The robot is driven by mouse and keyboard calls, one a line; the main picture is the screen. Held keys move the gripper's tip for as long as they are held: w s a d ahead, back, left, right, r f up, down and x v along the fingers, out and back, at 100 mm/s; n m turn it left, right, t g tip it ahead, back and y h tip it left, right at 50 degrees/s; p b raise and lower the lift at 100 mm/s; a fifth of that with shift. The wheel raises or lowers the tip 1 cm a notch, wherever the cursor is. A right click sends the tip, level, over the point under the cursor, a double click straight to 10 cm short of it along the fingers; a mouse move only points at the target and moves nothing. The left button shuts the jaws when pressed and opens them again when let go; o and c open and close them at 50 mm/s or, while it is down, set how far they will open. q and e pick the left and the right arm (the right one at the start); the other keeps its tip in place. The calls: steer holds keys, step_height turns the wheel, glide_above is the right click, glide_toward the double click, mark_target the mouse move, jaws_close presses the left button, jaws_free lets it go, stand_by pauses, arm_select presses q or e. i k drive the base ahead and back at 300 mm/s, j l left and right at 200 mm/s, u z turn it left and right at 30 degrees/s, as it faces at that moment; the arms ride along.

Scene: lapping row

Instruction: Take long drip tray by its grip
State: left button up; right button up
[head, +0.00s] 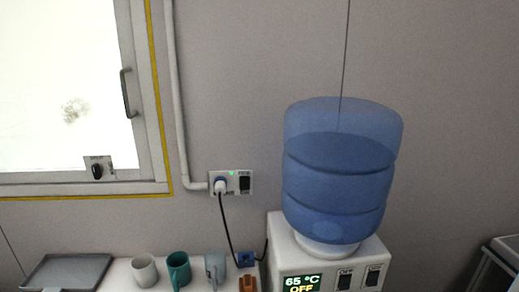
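A flat dark grey tray (68,272) lies at the lower left, at the left end of a white surface. Neither of my grippers shows in the head view.
A grey-white mug (144,270), a teal mug (178,270) and a grey jug-like cup (215,268) stand in a row on the white counter (118,277). A water dispenser (325,270) with a blue bottle (340,170) stands right of them. A black cord runs to the wall socket (231,183).

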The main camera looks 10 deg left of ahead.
mark_target(59, 272)
steer(key=u, duration=1.75)
steer(key=i, duration=1)
